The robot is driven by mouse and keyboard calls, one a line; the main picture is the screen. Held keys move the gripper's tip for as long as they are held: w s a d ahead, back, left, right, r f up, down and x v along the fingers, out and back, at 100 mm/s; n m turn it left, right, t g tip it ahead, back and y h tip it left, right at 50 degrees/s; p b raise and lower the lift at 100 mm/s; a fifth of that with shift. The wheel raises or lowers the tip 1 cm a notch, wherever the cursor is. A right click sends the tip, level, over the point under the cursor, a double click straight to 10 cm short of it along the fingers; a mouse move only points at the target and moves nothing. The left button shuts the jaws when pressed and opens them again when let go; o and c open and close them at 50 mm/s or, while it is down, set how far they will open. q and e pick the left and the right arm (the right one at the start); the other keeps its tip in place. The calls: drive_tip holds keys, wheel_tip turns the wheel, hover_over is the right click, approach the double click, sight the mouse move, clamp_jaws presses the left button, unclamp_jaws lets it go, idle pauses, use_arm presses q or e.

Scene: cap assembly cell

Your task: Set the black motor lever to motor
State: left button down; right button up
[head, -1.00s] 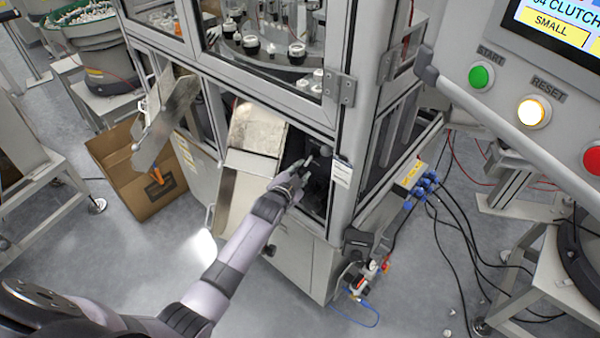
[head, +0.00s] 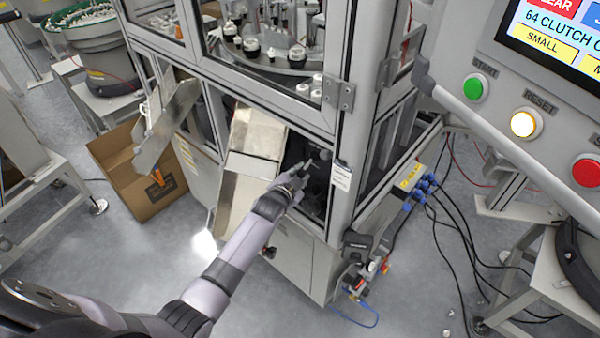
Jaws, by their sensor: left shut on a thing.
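My left gripper (head: 304,170) reaches into the dark opening at the lower front corner of the machine. It is shut on the black motor lever (head: 325,154), whose round dark end shows just beyond the fingertips. The rest of the lever blends into the dark recess, and its marked positions cannot be read. My right gripper is not in view.
A metal chute (head: 240,170) stands just left of the opening, and the cabinet's corner post is close on the right. A cardboard box (head: 120,185) sits on the floor at left. The control panel (head: 500,70) hangs at upper right; cables lie below.

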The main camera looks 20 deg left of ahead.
sight(300, 175)
use_arm(q)
wheel_tip(300, 175, up, 2)
drive_tip(key=g+p, duration=0.1)
drive_tip(key=p, duration=0.1)
drive_tip(key=g+p, duration=0.1)
drive_tip(key=p, duration=0.2)
drive_tip(key=shift+r+m+g, duration=0.2)
drive_tip(key=shift+m+g, duration=0.1)
drive_tip(key=shift+a+g+y, duration=0.1)
drive_tip(key=shift+g+y, duration=0.2)
drive_tip(key=shift+r+m+g+y+p, duration=0.35)
drive_tip(key=shift+r+g, duration=0.3)
drive_tip(key=shift+g, duration=0.65)
drive_tip(key=c, duration=1.4)
unclamp_jaws()
drive_tip(key=shift+o, duration=0.2)
drive_tip(key=shift+r, duration=0.1)
drive_tip(key=v, duration=1.2)
